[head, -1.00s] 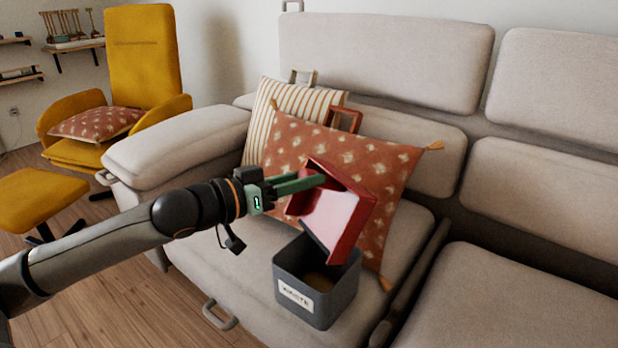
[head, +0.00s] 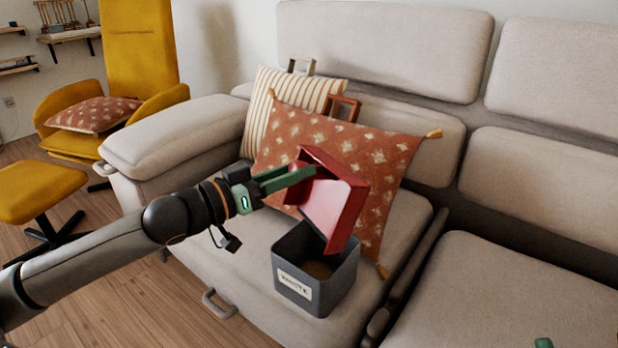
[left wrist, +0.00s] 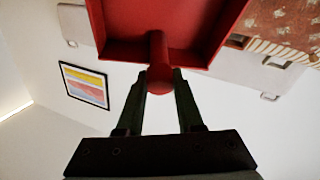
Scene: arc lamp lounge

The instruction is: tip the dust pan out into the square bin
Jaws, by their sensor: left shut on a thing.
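The red dust pan (head: 345,215) is tilted steeply above the square bin, with its open lip pointing down over the bin's mouth. Its pale inner face shows, and I see no loose dirt on it. My left gripper (head: 308,174) is shut on the pan's handle; in the left wrist view the round red handle (left wrist: 160,76) sits between the two fingers. The dark grey square bin (head: 322,292) stands upright on the sofa seat with a white label on its front. Something brown shows inside it. A green tip of my right gripper (head: 543,342) shows at the bottom edge, the rest out of frame.
The orange patterned cushion (head: 385,165) leans close behind the pan and bin. A striped cushion (head: 262,100) is behind it. The right sofa seat (head: 500,290) is clear.

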